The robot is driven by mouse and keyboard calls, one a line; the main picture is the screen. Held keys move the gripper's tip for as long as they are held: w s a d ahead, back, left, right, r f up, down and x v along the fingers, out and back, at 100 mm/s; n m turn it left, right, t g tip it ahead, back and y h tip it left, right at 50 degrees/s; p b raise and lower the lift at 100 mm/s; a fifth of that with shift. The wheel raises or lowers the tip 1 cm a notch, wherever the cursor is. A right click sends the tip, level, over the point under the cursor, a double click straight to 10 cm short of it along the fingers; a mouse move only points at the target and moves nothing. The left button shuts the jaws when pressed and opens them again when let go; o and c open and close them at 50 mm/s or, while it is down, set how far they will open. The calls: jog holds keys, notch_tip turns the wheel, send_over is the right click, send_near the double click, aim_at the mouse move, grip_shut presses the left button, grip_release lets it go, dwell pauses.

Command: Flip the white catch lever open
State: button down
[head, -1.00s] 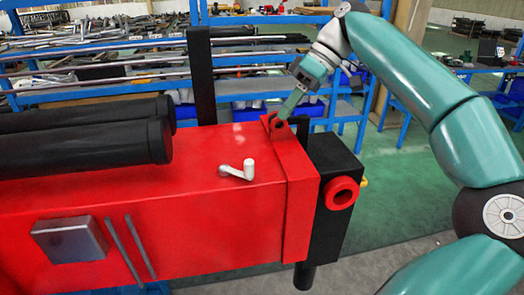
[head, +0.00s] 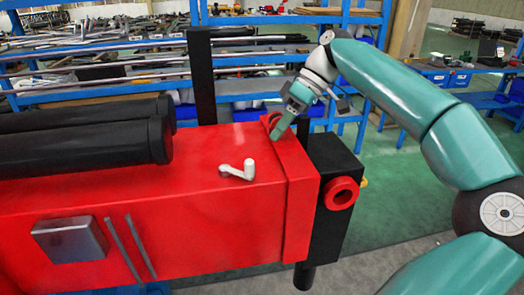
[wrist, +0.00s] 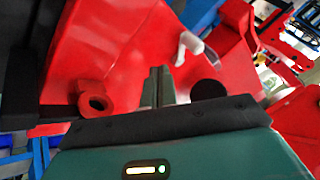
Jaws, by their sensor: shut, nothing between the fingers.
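The white catch lever (head: 238,171) lies on top of the red crane stand beam (head: 200,200), left of the raised red end flange. Its short knob stands up at its right end. In the wrist view the lever (wrist: 188,44) shows up and to the right of the fingers. My gripper (head: 275,136) is shut and empty. It points down and left at the flange's top edge, above and right of the lever and apart from it. In the wrist view my gripper (wrist: 158,72) shows its two fingers together. Whether the fingertips touch the red flange is unclear.
Black cylinders (head: 85,140) lie on the beam at the left. A black upright post (head: 201,75) stands behind it. A black block with a red ring (head: 341,193) sits at the beam's right end. Blue shelves (head: 100,60) stand behind. The beam top around the lever is clear.

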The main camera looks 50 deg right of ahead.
jog(key=x, duration=0.3)
jog(key=shift+a+f, duration=0.15)
jog(key=shift+f, duration=0.1)
jog(key=shift+s+a, duration=0.25)
jog(key=shift+a, duration=0.75)
jog(key=shift+s+a, duration=0.25)
jog(key=shift+a, duration=0.75)
jog(key=shift+f, duration=0.1)
